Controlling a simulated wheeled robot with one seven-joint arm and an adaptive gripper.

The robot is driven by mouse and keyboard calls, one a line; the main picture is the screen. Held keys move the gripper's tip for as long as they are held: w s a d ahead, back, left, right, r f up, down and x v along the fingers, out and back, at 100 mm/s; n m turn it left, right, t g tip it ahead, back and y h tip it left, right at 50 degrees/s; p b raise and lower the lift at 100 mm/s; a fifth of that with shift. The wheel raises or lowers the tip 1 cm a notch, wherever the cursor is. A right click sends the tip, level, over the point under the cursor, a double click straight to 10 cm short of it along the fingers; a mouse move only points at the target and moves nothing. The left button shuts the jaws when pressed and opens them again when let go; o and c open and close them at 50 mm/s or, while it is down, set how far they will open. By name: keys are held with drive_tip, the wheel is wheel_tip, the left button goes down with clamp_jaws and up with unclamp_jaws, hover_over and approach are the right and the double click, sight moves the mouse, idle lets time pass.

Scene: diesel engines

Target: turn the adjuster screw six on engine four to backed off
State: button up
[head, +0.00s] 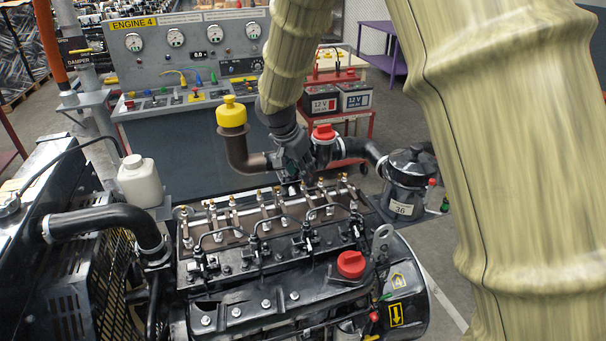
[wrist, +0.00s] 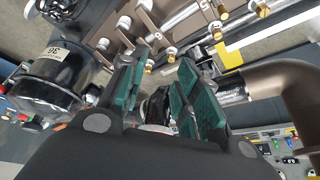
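Engine four (head: 270,265) stands in front of me, under the panel sign "ENGINE 4" (head: 133,24). A row of brass-topped adjuster screws (head: 276,190) runs along its brown rocker gear. In the wrist view brass screw ends (wrist: 171,57) show just beyond the fingertips, with others to the upper right. My gripper (head: 292,163) is above the far side of the row, partly hidden behind my wrist. In the wrist view its green-padded fingers (wrist: 163,66) are apart with no screw between them.
A brown pipe with a yellow cap (head: 232,112) and a red-capped fitting (head: 323,133) stand close behind my gripper. A black canister labelled 36 (head: 408,180) is to the right. A white bottle (head: 140,182) is at left. Injector pipes (head: 280,222) cross the near side.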

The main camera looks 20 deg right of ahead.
sight(303, 183)
drive_tip(key=x, duration=0.3)
drive_tip(key=w+p+x, duration=0.1)
drive_tip(key=x, duration=0.2)
drive_tip(key=shift+w+f, duration=0.1)
drive_tip(key=shift+f, duration=0.1)
drive_tip(key=shift+w+a+f, duration=0.1)
drive_tip(key=shift+w+f, duration=0.5)
drive_tip(key=shift+w, duration=0.25)
drive_tip(key=shift+c, duration=0.8)
drive_tip(key=shift+w+f, duration=0.1)
drive_tip(key=shift+w, duration=0.1)
drive_tip(key=c, duration=0.4)
drive_tip(key=shift+s, duration=0.15)
clamp_jaws()
drive_tip(key=shift+s+r+p, duration=0.2)
drive_tip(key=shift+r+p, duration=0.1)
